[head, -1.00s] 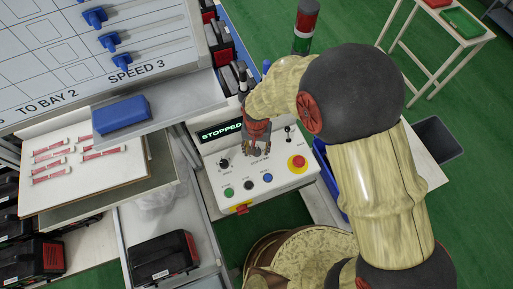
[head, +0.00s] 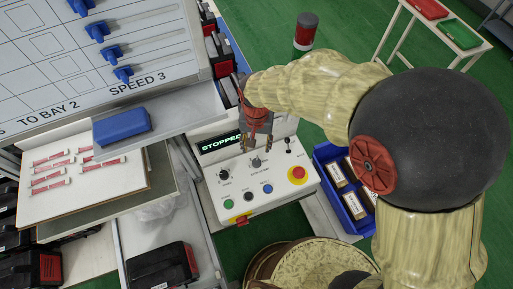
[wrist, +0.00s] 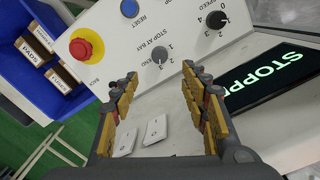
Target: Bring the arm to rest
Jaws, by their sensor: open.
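My gripper (head: 257,146) is open and empty, pointing down over the white control box (head: 276,203). In the wrist view my gripper (wrist: 160,76) has its two fingers well apart, with nothing between them but the box's face and two small white labels (wrist: 140,134) beyond. The fingers look clear of the box, though the exact gap cannot be told. My arm reaches in from the right with its elbow bent, hiding part of the floor and the box's far side.
The box carries a display reading STOPPED (head: 220,142), knobs, coloured buttons and a red stop button (head: 297,173). A blue bin (head: 349,213) of small boxes stands right of it. A signal post (head: 306,32) rises behind. A board with blue sliders (head: 100,45) stands left.

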